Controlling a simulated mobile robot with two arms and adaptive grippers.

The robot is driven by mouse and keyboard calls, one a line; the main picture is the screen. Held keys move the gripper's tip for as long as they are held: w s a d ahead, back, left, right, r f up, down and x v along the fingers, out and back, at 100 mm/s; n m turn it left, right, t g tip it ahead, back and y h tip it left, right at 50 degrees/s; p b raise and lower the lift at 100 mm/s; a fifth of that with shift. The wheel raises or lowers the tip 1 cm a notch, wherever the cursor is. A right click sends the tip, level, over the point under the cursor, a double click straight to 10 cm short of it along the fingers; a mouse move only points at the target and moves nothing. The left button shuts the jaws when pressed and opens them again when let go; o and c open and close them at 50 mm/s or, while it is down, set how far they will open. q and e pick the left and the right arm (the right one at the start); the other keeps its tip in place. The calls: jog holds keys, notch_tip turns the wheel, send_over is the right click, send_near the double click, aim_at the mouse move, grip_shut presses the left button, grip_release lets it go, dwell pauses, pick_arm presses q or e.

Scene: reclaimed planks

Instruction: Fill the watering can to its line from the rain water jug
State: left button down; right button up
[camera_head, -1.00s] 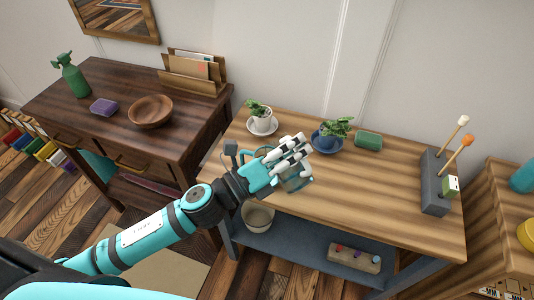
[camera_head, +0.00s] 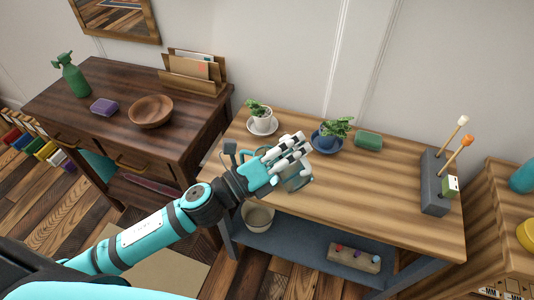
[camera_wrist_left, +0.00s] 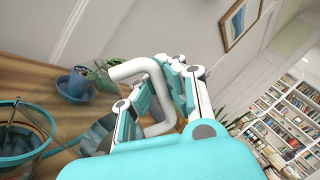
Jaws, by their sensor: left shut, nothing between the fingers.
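My left gripper (camera_head: 298,152) is over the middle of the wooden table, with its white fingers closed and nothing held between them. A clear greyish vessel (camera_head: 298,183) stands on the table just below and partly behind the fingers. In the left wrist view, a thick white curved handle (camera_wrist_left: 134,68) runs close beside my fingers (camera_wrist_left: 175,85); I cannot tell whether they touch. A clear vessel with a teal rim (camera_wrist_left: 14,103) is at the left of that view. Which is the jug and which the watering can is unclear. No fill line is visible. My right gripper is out of view.
The table's right half has free room. A dark desk (camera_head: 125,80) stands left.

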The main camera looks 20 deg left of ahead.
aim_at(307, 165)
pick_arm(q)
jog(key=shift+r, duration=0.15)
dwell(0.4)
jog(key=d+m, duration=0.1)
jog(key=m, duration=0.1)
jog(key=s+f+m, duration=0.1)
jog(key=shift+d+f+m+g, duration=0.25)
jog(key=shift+d+m+g, duration=0.15)
jog(key=shift+s+d+f+m, duration=0.3)
jog(key=shift+d+f+m, duration=0.2)
jog(key=shift+f+m, duration=0.2)
jog(key=s+d+f+m+g, duration=0.1)
jog(key=s+d+f+m, duration=0.2)
jog(key=f+m, duration=0.4)
jog(key=shift+d+f+y+p, duration=0.3)
jog(key=shift+d+f+p, duration=0.2)
jog(key=shift+d, duration=0.2)
jog(key=shift+r, duration=0.1)
